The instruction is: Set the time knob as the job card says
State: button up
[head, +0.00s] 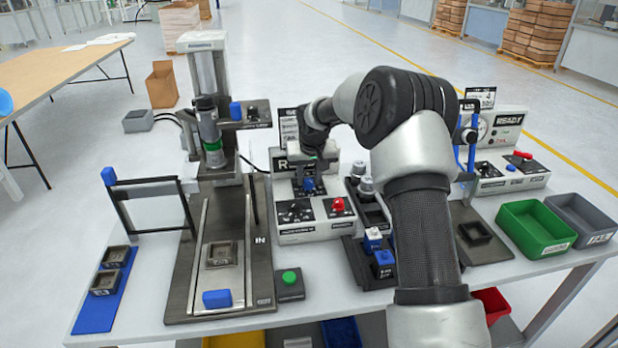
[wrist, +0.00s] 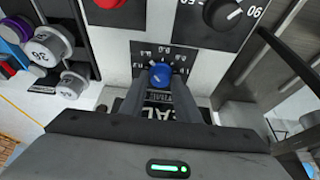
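The time knob is a small blue knob (wrist: 160,75) on a dark dial plate with printed marks, above a partly hidden label reading TIME. It also shows on the white control box in the head view (head: 308,184). My gripper (wrist: 161,84) points at this dial, with one finger on each side of the blue knob. The frames do not show whether the fingers touch it.
A black knob (wrist: 222,14) and a red button (wrist: 110,3) sit close by on the same panel. Several metal weights (wrist: 50,45) stand beside it. A press (head: 208,150) is to the left, and a green bin (head: 537,229) is to the right.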

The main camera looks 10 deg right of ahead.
jog(key=c, duration=0.6)
jog(key=m+h+b, duration=0.1)
jog(key=m+b, duration=0.1)
jog(key=m, duration=0.1)
jog(key=shift+a, duration=0.2)
jog(key=shift+m+g+h, duration=0.5)
jog(key=shift+m+h, duration=0.5)
jog(key=shift+m, duration=1.4)
jog(key=o, duration=1)
jog(key=shift+o, duration=0.2)
